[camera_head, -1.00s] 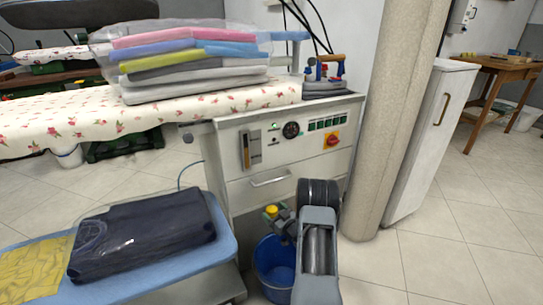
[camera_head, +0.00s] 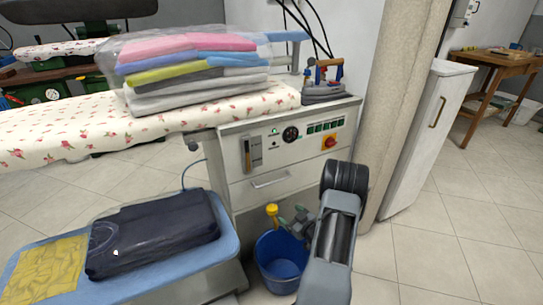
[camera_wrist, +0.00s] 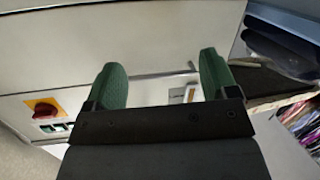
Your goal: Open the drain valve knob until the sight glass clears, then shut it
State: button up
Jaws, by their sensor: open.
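The yellow drain valve knob (camera_head: 272,210) sticks out low on the front of the white ironing-table cabinet, above a blue bucket (camera_head: 280,262). My gripper (camera_head: 294,219), with green fingers, is just right of the knob and appears apart from it. In the wrist view my gripper (camera_wrist: 164,78) is open, with nothing between its fingers and the cabinet front behind. The knob is not visible there. The sight glass (camera_head: 252,153) is a narrow upright window on the cabinet's left; its contents are too small to read surely.
A drawer handle (camera_head: 270,180) lies above the knob. A red rotary switch (camera_head: 329,141) and dial (camera_head: 290,134) are on the panel. A blue-topped cart (camera_head: 215,265) with a dark bagged garment stands at left. A pillar (camera_head: 398,110) stands right; open floor lies in front of it.

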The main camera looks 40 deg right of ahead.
jog(key=w+a+r+g+h+p, duration=0.1)
jog(key=r+p, duration=0.5)
jog(key=r, duration=0.6)
jog(key=w+a+r+g+h+p, duration=0.2)
jog(key=w+a+r+g+p, duration=0.1)
jog(key=r, duration=1)
jog(key=shift+w+a+r+m+g+h+p, duration=0.15)
jog(key=shift+w+a+m+g+h+p, duration=0.2)
jog(key=shift+a+g+p, duration=0.95)
jog(key=shift+d+t+p, duration=0.35)
jog(key=shift+t+p, duration=0.05)
jog(key=shift+t, duration=0.1)
